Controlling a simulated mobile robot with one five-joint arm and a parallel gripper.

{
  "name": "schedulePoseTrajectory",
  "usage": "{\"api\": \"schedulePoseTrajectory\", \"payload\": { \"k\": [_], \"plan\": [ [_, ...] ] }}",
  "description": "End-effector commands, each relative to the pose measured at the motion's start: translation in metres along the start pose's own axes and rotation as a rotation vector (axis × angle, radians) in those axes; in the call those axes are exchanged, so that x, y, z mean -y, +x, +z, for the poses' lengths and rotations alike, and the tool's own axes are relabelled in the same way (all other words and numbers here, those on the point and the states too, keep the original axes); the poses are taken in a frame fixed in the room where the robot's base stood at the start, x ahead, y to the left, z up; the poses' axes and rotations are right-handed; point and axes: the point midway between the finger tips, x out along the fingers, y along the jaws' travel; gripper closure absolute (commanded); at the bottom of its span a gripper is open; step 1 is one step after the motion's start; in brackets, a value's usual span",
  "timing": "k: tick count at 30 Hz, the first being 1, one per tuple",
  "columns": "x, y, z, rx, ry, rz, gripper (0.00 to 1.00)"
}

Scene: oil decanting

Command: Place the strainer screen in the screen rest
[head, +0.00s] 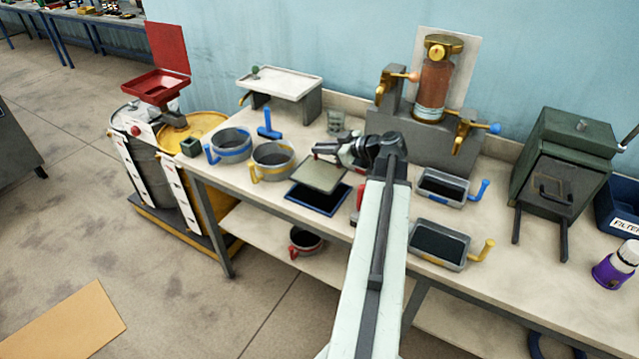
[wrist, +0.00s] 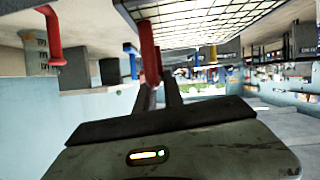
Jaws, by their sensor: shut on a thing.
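My gripper (head: 328,150) is shut on the red handle (wrist: 149,50) of the strainer screen. The screen is a flat, greyish square (head: 319,174) in the head view. It also shows as a pale mesh grid (wrist: 225,22) at the top of the wrist view. It overlaps the back of a dark square with a blue rim (head: 318,212), which looks like the screen rest on the bench. The screen seems to be a little above it; I cannot tell whether they touch. The back of the rest is hidden.
A yellow-handled pot (head: 272,161) and a blue-handled pot (head: 230,146) stand left. Dark trays with blue (head: 443,187) and yellow (head: 438,243) handles lie right of my arm. A brass-topped cylinder (head: 434,85) stands behind. A red thing (head: 357,196) is partly hidden by my arm.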

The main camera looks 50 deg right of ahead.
Motion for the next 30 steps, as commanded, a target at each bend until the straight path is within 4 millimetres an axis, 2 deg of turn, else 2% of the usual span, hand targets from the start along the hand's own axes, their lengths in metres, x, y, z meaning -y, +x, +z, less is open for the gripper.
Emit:
{"api": "schedulePoseTrajectory", "payload": {
  "k": [1, 3, 10, 17, 28, 29, 30],
  "plan": [
    [0.003, 0.009, 0.021, -0.001, 0.000, 0.000, 1.00],
    [0.005, 0.014, 0.033, -0.001, 0.000, -0.001, 1.00],
    [0.006, 0.016, 0.037, -0.001, 0.000, -0.001, 1.00],
    [0.011, 0.030, 0.071, -0.001, -0.001, -0.002, 1.00],
    [0.011, 0.031, 0.071, -0.001, -0.001, -0.003, 1.00],
    [0.011, 0.030, 0.071, 0.000, -0.001, -0.003, 0.82],
    [0.011, 0.030, 0.070, 0.000, -0.001, -0.003, 0.71]
  ]
}}
